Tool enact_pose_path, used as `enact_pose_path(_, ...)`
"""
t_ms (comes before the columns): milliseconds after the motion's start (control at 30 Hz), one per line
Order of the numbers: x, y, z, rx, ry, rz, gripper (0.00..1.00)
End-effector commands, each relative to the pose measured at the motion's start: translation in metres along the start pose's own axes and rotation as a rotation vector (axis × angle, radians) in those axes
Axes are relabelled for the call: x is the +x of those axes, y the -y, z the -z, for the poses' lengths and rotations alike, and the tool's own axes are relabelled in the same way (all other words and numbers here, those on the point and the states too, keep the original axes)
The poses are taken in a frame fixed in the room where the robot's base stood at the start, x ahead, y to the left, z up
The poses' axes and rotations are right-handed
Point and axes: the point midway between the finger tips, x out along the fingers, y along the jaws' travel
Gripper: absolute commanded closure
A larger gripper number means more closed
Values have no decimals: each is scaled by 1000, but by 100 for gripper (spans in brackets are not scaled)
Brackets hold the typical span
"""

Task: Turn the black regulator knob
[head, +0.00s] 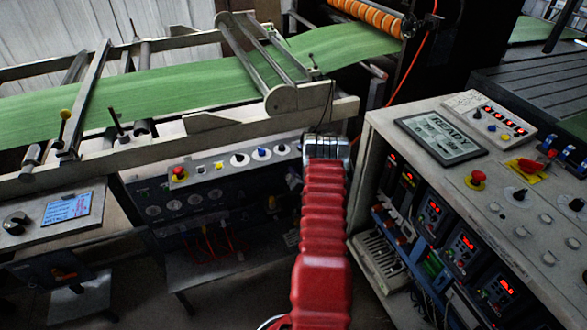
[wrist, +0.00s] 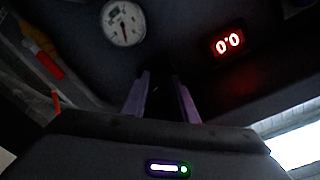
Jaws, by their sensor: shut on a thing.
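In the wrist view my gripper (wrist: 162,84) has its two pale purple fingers on either side of a dark, narrow shape, the black regulator knob (wrist: 161,93). The fingers are shut on it, though the contact is dim and the knob's pointer or angle cannot be read. A round white gauge (wrist: 124,22) sits above left of the fingers, with its needle near vertical. A red display (wrist: 228,43) reading 0.0 glows above right. In the head view my red-sleeved arm reaches forward to the dark panel under the web frame; the fingers and the knob are hidden there.
A grey panel (head: 215,165) with a red stop button (head: 179,174) and several knobs lies left of my arm. A console (head: 380,125) with a READY screen (head: 440,136) stands close on the right. The green web (head: 200,85) runs above on its frame.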

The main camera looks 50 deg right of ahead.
Motion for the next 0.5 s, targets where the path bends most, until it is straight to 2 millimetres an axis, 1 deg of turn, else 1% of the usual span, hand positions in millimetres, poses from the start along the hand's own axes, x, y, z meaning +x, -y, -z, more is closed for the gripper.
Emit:
enact_pose_path(33, 0, 0, 0, 0, 0, 0, 88)
enact_pose_path(167, 0, 0, 0, 0, 0, 0, 97)
enact_pose_path(200, -4, 5, -5, 1, 3, 0, 97)
enact_pose_path(500, 1, 2, -1, -36, 0, 5, 97)
